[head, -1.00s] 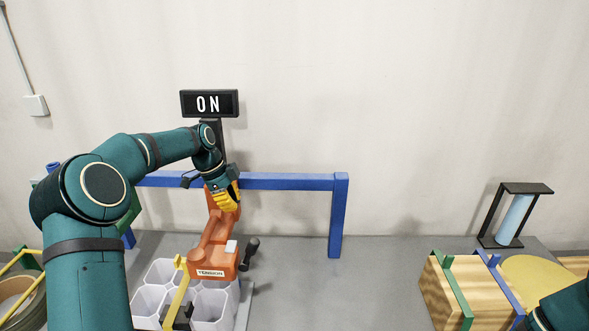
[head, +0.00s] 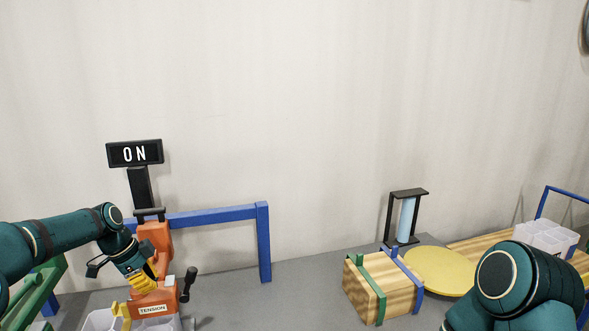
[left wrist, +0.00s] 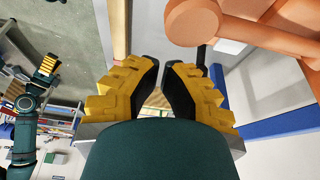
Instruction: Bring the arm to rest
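My left arm comes in from the left in the head view. Its yellow-fingered left gripper (head: 143,280) hangs in front of the orange tension tool (head: 154,240), just above its "TENSION" label. In the left wrist view the two fingers (left wrist: 161,75) lean together with a narrow gap between their tips and nothing clearly held. The orange tool (left wrist: 192,22) is beyond them at upper right. My right arm shows at lower right in the head view with its gripper out of frame. The right gripper (left wrist: 47,66) appears small at the left of the left wrist view; its finger state is unclear.
A black "ON" sign (head: 135,153) stands above the tool, beside a blue frame (head: 264,240). White cups (head: 102,320) sit below. A strapped wooden block (head: 370,290), yellow disc (head: 440,268) and black stand (head: 389,220) are to the right. Grey table (head: 290,290) is bare between.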

